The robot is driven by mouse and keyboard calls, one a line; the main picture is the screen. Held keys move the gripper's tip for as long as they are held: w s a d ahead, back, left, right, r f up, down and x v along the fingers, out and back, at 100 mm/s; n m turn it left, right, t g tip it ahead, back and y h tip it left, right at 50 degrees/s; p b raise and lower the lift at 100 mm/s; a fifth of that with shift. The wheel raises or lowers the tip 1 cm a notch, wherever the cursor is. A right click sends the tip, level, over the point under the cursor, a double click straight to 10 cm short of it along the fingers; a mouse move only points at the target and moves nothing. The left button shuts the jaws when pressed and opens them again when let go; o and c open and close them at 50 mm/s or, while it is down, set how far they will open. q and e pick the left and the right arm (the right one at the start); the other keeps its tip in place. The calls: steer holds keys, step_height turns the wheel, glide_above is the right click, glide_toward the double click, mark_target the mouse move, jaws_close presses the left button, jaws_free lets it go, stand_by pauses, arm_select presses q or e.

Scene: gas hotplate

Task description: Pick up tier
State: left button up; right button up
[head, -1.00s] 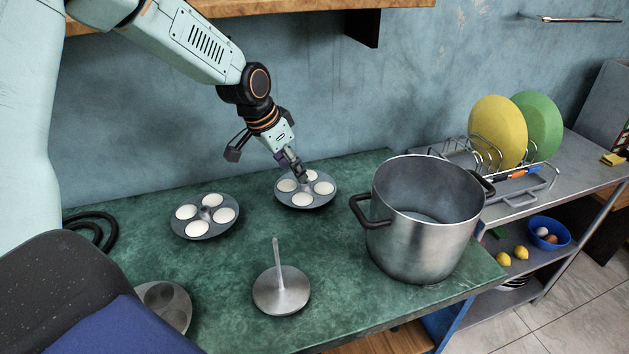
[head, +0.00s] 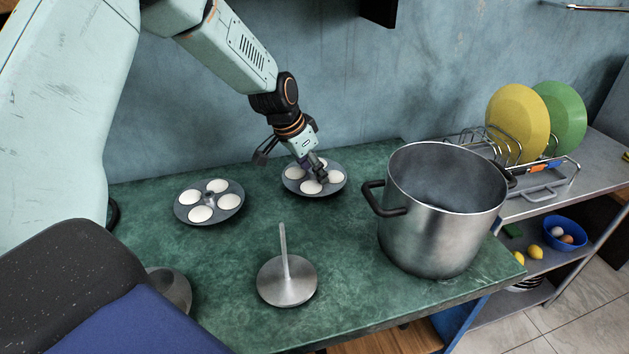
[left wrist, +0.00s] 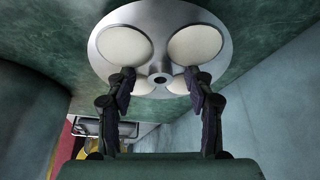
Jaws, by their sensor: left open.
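A round grey tier (head: 331,189) with several white cakes lies on the green counter near the wall. My left gripper (head: 320,178) points down over it, with its fingers at the middle of the plate. In the left wrist view the tier (left wrist: 160,52) fills the top, and its hollow central tube sits between the open fingers of the left gripper (left wrist: 159,78). The fingers appear apart from the tube; whether they touch the plate I cannot tell. A second tier (head: 209,199) with white cakes lies further left. My right gripper is not in view.
A metal stand (head: 287,282) with an upright rod is at the counter's front. A large open steel pot (head: 435,235) stands to the right. A dish rack (head: 540,190) with yellow and green plates is beyond it. The counter between tiers and stand is clear.

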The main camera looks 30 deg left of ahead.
arm_select(q)
steer(key=shift+d+r, duration=0.1)
steer(key=shift+a, duration=0.2)
steer(key=c, duration=0.4)
steer(key=shift+w+d, duration=0.1)
steer(key=shift+d, duration=0.05)
steer(key=c, duration=0.4)
jaws_close()
